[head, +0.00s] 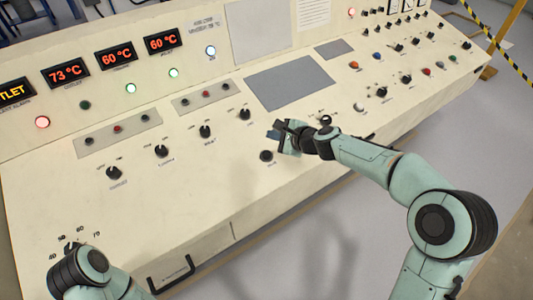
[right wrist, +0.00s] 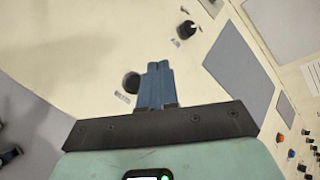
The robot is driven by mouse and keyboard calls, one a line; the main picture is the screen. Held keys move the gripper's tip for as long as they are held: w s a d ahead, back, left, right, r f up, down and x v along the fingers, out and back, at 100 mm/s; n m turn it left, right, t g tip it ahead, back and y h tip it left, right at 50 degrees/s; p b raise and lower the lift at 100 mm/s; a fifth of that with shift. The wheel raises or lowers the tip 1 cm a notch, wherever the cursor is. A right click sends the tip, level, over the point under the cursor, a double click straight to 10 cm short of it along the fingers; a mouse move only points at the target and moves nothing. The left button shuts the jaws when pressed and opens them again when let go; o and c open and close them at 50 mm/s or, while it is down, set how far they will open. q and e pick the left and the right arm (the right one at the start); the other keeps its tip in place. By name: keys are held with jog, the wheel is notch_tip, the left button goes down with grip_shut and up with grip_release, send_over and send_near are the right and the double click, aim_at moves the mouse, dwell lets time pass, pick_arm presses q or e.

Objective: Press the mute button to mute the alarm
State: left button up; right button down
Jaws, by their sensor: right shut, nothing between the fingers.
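A round black button (head: 266,156) with a small label below it, too blurred to read for sure, sits near the front edge of the cream control panel; I take it for the mute button. It also shows in the right wrist view (right wrist: 131,82), just left of the blue fingers. My right gripper (head: 274,135) is shut and empty over the panel, a little beyond the button in the head view. The right wrist view shows its fingertips (right wrist: 158,67) together; whether they touch the panel I cannot tell. Only part of my left arm shows, at lower left; its gripper is out of view.
Black knobs (head: 204,131) stand along the panel near the button. A red lamp (head: 42,122) is lit at the left, below an orange display (head: 16,93). Grey blank plates (head: 290,82) lie behind the right gripper. A black handle (head: 172,273) is on the front face.

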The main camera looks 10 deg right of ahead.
jog(key=b, duration=0.5)
send_over(270, 158)
jog(key=s, duration=0.1)
notch_tip(270, 158, down, 7)
jog(key=shift+f, duration=0.15)
jog(key=shift+w+f+b, duration=0.15)
jog(key=shift+f+b, duration=0.15)
jog(key=shift+f, duration=0.35)
dwell(1.0)
jog(key=shift+w+a+f+b, duration=0.1)
jog(key=shift+f+b, duration=0.25)
jog(key=shift+f, duration=0.05)
jog(key=shift+w+f+b, duration=0.1)
jog(key=shift+f+b, duration=0.3)
jog(key=shift+f, duration=0.1)
dwell(0.5)
dwell(0.4)
jog(key=shift+s+r+p, duration=0.2)
jog(key=shift+r+p, duration=0.45)
jog(key=shift+r, duration=0.25)
jog(key=shift+r, duration=0.1)
